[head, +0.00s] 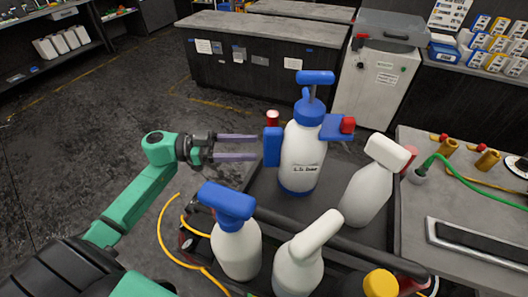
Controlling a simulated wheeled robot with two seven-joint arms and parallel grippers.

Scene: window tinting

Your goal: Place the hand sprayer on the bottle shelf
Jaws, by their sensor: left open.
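A white pump sprayer (302,158) with a blue top handle, blue base and printed label stands upright on a dark tray or cart top (348,160). It looks like the hand sprayer. A blue block sits at its left side, and a blue part with a red end juts out at its right. My left gripper (254,147) is open and empty, just left of the sprayer. Its two fingers point at the blue block, with a small gap that is hard to judge. My right gripper is out of view. I cannot tell for sure which surface is the bottle shelf.
White spray bottles stand close by: a blue-topped one (236,248), a white-topped one (298,268) and another (368,192) to the right. A yellow cap (381,283) shows at the bottom. A grey bench (470,210) is at right. A shelf with white containers (62,42) is far left.

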